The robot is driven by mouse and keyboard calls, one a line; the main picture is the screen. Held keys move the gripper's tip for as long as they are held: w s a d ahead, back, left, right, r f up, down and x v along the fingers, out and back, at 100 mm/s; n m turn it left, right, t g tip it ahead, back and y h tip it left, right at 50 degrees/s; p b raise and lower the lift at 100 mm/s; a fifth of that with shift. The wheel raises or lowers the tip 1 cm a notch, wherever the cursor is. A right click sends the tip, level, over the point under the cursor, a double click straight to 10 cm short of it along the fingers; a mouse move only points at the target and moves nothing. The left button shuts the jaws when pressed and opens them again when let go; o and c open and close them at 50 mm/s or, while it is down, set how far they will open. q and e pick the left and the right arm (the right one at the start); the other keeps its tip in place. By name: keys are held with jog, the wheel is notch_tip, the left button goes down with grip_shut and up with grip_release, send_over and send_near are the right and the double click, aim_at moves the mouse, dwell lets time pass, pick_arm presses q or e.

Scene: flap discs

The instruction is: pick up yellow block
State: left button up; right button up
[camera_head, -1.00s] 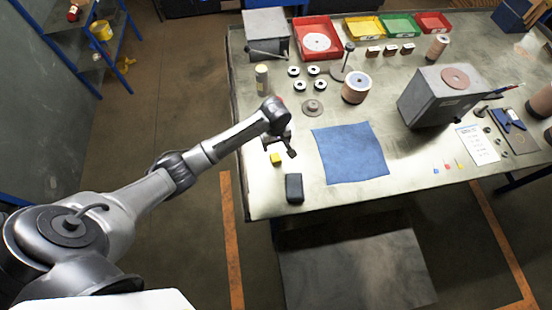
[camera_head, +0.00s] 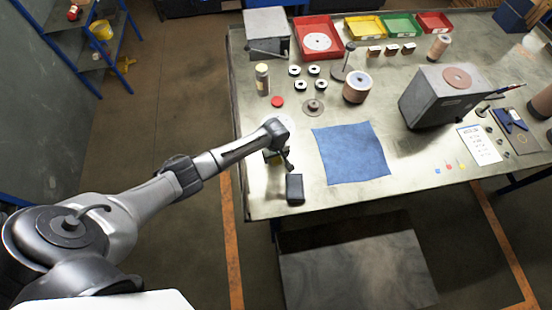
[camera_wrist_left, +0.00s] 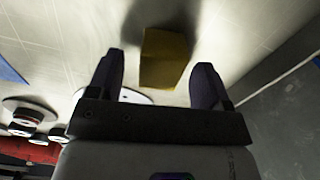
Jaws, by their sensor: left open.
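The yellow block (camera_wrist_left: 163,58) shows large in the left wrist view, on the table and between the lines of the two fingers, near their tips. My left gripper (camera_wrist_left: 160,74) is open with a dark finger on either side of the block; I cannot tell whether the fingers touch it. In the head view the left gripper (camera_head: 277,158) points down over the block's place near the table's left edge, and it hides most of the block. My right gripper is not in view.
A black block (camera_head: 295,188) lies just in front of the gripper. A blue cloth (camera_head: 349,153) lies to the right. A red disc (camera_head: 277,101) and a grey flanged disc (camera_head: 313,107) lie behind. The table's left edge is close.

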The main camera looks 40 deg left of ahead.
pick_arm(q)
jog(key=shift+f, duration=0.1)
jog(key=shift+c, duration=0.4)
jog(key=c, duration=0.9)
jog(key=shift+r, duration=0.5)
jog(key=r, duration=0.1)
jog(key=d+r, duration=0.1)
jog(key=r, duration=0.1)
jog(key=shift+r+p, duration=0.3)
jog(key=d+r, duration=0.2)
jog(key=d, duration=0.1)
jog(key=d+r, duration=0.2)
jog(key=d, duration=0.2)
jog(key=d+r, duration=0.2)
jog(key=d, duration=0.1)
jog(key=shift+w+d+r, duration=0.2)
jog(key=shift+w+d, duration=0.05)
jog(key=shift+d, duration=0.05)
